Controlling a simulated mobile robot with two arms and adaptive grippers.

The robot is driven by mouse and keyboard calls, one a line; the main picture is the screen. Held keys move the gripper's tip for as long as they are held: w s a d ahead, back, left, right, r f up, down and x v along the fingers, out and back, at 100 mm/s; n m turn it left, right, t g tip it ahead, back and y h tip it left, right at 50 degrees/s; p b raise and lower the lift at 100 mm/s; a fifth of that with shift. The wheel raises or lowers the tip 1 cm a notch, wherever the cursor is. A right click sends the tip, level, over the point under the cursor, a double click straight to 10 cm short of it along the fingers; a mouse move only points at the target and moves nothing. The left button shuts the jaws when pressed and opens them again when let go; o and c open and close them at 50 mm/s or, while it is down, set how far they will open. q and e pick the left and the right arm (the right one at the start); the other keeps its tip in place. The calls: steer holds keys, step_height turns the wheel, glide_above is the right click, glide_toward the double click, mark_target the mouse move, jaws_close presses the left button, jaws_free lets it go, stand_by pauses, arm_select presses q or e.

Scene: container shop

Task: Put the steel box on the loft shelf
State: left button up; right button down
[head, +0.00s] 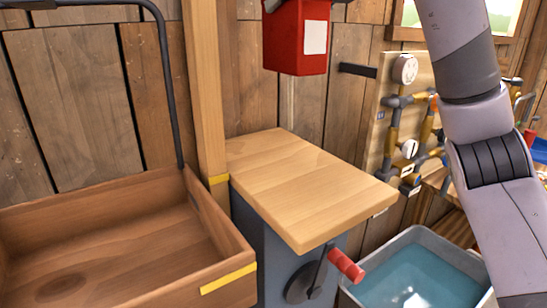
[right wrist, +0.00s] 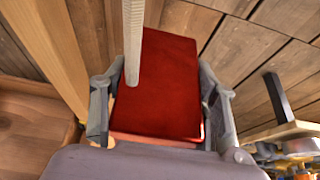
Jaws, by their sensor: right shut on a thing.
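My right gripper (right wrist: 160,105) is shut on a red box (right wrist: 160,85), with one grey finger along each side of it. A pale grey bar lies across the box's face; I cannot tell if it is a handle. In the head view the red box (head: 300,40) is held up at the top edge, above a wooden-topped stand, and bears a white label. Its upper part is cut off there, and grey fingertips show beside it. I cannot tell from its painted surface whether it is steel. No loft shelf is plainly in view. My left gripper is not in view.
The grey stand's wooden top (head: 300,185) is bare; a red-handled crank (head: 345,265) sticks out in front. A wooden tray cart (head: 110,240) stands left, beside a wooden post (head: 205,90). A water tub (head: 415,275) and wall pipes (head: 395,125) are at right.

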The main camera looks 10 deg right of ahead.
mark_target(316, 24)
steer(key=shift+w+f, duration=0.1)
steer(key=shift+f, duration=0.05)
steer(key=shift+s+d+f, duration=0.15)
steer(key=shift+s+f, duration=0.3)
steer(key=s+f, duration=0.2)
steer(key=f, duration=0.1)
steer(key=shift+d+f, duration=0.1)
steer(key=shift+d, duration=0.25)
steer(key=f, duration=0.4)
steer(key=shift+w+a+p, duration=0.1)
steer(key=shift+w+p, duration=0.15)
steer(key=shift+p, duration=0.15)
arm_select(q)
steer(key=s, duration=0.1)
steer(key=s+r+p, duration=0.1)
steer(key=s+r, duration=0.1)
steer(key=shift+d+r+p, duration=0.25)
steer(key=shift+p, duration=0.05)
arm_select(e)
step_height(316, 24, down, 10)
steer(key=shift+w+f, duration=0.15)
steer(key=shift+f, duration=0.1)
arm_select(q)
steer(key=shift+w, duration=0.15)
